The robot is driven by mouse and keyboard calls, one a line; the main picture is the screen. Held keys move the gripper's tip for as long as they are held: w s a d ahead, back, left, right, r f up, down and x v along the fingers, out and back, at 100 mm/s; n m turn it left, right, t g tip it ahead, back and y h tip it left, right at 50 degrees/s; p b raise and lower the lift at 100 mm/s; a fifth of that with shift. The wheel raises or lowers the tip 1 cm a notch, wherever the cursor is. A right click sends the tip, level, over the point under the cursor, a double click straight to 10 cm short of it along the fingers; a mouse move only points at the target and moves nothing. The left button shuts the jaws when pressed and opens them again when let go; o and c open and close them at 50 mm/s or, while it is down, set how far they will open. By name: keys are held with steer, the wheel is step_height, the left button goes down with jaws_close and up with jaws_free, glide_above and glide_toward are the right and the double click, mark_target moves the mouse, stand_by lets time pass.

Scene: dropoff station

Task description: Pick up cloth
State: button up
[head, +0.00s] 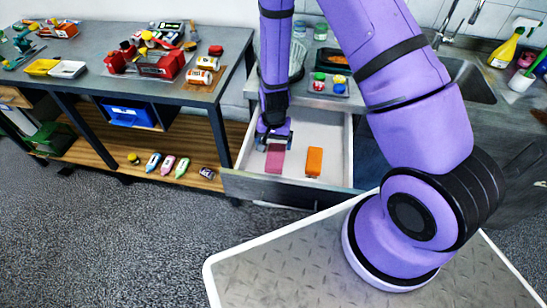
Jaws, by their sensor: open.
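A flat pinkish-red piece (275,159), which looks like the cloth, lies in the open drawer (330,178). An orange block-like item (314,161), perhaps a sponge, lies to its right in the same drawer. My gripper (274,146) points down inside the drawer, over or just behind the far end of the pinkish-red piece. It is open. Whether its fingers touch the piece is too small to tell, and the gripper may hide part of its far end.
The drawer's walls surround my gripper. A grey table (112,50) with toys and trays stands at left; bottles lie on its wooden shelf (150,150). A counter with a sink (470,85) and a yellow spray bottle (506,49) is at right.

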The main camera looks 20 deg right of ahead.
mark_target(276, 154)
steer(key=shift+s+d+f, duration=0.1)
steer(key=shift+s+f, duration=0.1)
steer(key=shift+f, duration=1.4)
steer(key=shift+s+d+f, duration=0.1)
steer(key=shift+s+f, duration=0.05)
steer(key=shift+f, duration=1.45)
steer(key=c, duration=1)
steer(key=shift+r, duration=0.1)
steer(key=shift+r, duration=4.95)
